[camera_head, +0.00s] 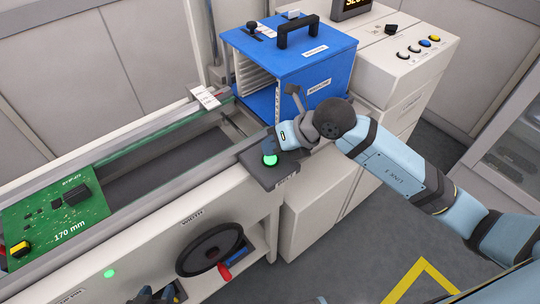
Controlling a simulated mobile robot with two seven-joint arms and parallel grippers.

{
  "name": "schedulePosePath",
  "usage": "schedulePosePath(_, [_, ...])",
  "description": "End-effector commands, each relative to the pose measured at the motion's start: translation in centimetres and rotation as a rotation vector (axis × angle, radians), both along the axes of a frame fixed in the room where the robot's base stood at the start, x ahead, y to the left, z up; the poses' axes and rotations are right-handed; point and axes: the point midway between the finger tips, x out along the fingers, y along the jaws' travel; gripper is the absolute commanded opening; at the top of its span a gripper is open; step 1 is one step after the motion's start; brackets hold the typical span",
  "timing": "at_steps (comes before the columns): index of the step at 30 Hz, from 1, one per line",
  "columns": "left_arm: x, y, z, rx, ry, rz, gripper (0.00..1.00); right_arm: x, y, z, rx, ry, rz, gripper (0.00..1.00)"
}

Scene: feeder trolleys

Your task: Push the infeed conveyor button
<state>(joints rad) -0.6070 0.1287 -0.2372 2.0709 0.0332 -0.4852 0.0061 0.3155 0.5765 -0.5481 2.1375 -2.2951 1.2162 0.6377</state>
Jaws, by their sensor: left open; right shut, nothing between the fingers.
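A glowing green button (270,160) sits on a dark grey box (262,176) at the right end of the conveyor (150,205). The label on the box's front is too small to read. My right gripper (281,148) is directly beside and above the green button, and its fingers point down. It is shut and empty. I cannot tell whether its tips touch the button.
A blue magazine rack (315,62) with a black handle stands behind my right gripper. A green circuit board (55,215) lies on the conveyor at left. A black handwheel (210,248) juts from the front panel. A white cabinet (385,65) with several coloured buttons stands at the back right.

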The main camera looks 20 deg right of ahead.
Motion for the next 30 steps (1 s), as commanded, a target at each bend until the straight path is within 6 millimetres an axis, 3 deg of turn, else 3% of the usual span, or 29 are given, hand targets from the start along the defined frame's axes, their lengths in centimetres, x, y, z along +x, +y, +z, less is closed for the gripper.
schedulePosePath(17, [0.09, -0.26, -0.53, -0.008, -0.001, 0.005, 0.48, -0.02, -0.01, -0.97, 0.000, 0.001, 0.001, 0.00])
schedulePosePath(30, [0.11, -0.35, -0.09, -0.010, -0.001, 0.007, 0.48, 0.00, -0.02, -0.55, 0.000, 0.000, 0.000, 0.00])
